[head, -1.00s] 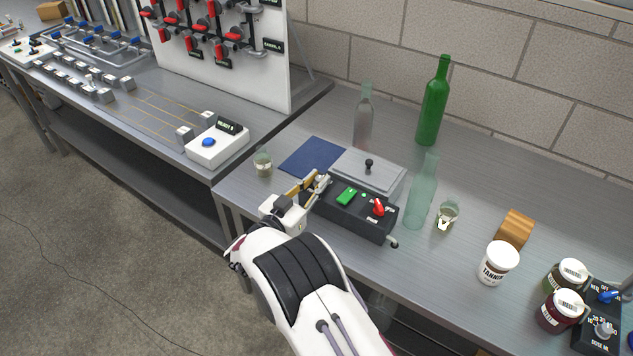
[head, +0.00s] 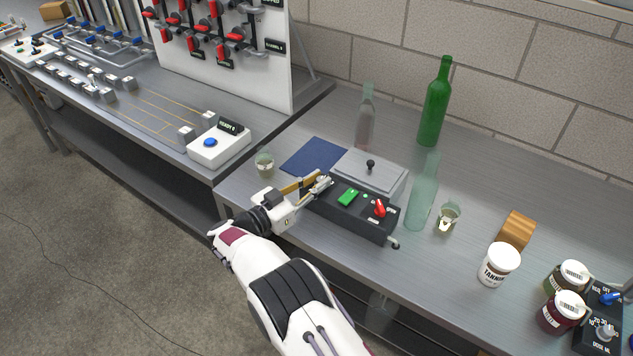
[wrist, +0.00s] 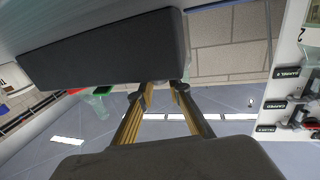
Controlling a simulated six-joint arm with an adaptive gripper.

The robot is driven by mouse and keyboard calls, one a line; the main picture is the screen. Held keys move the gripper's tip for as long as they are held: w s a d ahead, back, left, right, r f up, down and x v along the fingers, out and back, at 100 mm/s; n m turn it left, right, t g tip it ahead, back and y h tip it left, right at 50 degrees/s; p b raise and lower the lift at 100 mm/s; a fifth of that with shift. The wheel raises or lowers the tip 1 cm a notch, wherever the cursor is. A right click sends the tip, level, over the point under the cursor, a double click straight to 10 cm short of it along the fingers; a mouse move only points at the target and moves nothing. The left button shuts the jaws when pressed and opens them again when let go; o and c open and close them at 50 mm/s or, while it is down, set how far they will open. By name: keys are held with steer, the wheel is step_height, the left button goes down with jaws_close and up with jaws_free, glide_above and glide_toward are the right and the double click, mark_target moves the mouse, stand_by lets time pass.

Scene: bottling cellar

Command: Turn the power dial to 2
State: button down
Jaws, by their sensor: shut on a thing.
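A black control box (head: 345,222) sits on the metal bench, with a green switch (head: 348,197) and a red lever (head: 380,208) on its top. My gripper (head: 325,183) reaches in from the left, with its fingertips at the box's left end. It is shut on a small part there, which I take to be the power dial. The fingers cover the dial, so its pointer and numbers cannot be read. In the wrist view my gripper's fingers (wrist: 163,95) come close together, and what lies between them is not clear.
A grey lidded unit (head: 368,172) stands just behind the box. A pale green bottle (head: 422,200) and a small glass (head: 447,217) stand to its right. Another glass (head: 264,162) and a blue mat (head: 313,157) are to the left. The front bench edge is close.

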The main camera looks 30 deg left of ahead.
steer(key=shift+h, duration=0.3)
stand_by(0.5)
steer(key=c, duration=1.9)
jaws_free()
steer(key=shift+v, duration=6)
steer(key=shift+r, duration=0.1)
